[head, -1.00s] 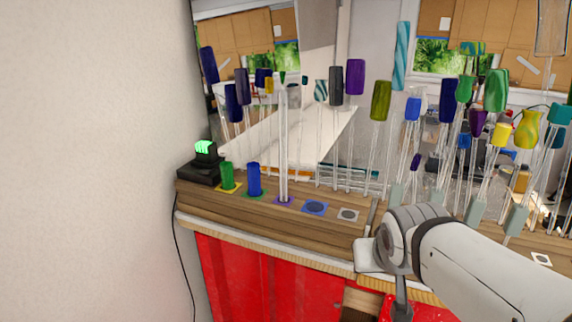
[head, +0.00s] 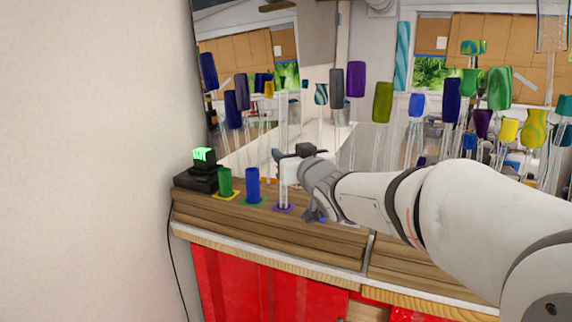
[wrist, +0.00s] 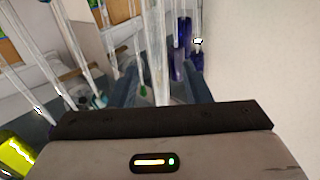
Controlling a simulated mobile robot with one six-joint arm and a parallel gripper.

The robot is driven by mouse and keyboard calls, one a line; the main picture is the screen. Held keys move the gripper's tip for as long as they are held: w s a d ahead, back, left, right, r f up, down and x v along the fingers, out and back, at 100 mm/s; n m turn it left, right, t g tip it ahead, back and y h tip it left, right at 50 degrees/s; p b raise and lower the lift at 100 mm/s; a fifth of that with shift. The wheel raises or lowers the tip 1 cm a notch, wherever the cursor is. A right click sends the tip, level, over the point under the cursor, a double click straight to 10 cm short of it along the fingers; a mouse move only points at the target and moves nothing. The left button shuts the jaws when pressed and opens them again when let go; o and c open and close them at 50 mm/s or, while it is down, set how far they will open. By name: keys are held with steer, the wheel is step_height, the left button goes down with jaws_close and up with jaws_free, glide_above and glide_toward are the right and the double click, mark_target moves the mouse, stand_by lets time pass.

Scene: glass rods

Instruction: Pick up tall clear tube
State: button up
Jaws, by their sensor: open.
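The tall clear tube (head: 283,125) stands upright on a purple square mat (head: 291,209) on the wooden shelf. My gripper (head: 293,184) has come to it from the right, at its lower half. In the wrist view the open jaws (wrist: 160,88) show one finger on each side of a clear upright tube (wrist: 159,70), which appears to be this one. Its lower end there is hidden behind the gripper body. I cannot tell whether either finger touches it.
A short blue cylinder (head: 253,186) and a green one (head: 225,183) stand close left of the tube. A black device with a green light (head: 202,160) sits by the white wall (head: 90,150). Many rods with coloured tops, such as an olive one (head: 382,102), crowd behind and right.

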mark_target(285, 151)
steer(key=shift+f+p+x, duration=0.15)
steer(key=shift+p+x, duration=0.15)
steer(key=shift+x, duration=0.85)
steer(key=shift+f+p+x, duration=0.1)
steer(key=shift+p+x, duration=0.15)
steer(key=shift+x, duration=0.85)
steer(key=shift+d, duration=0.1)
steer(key=shift+c, duration=0.3)
jaws_close()
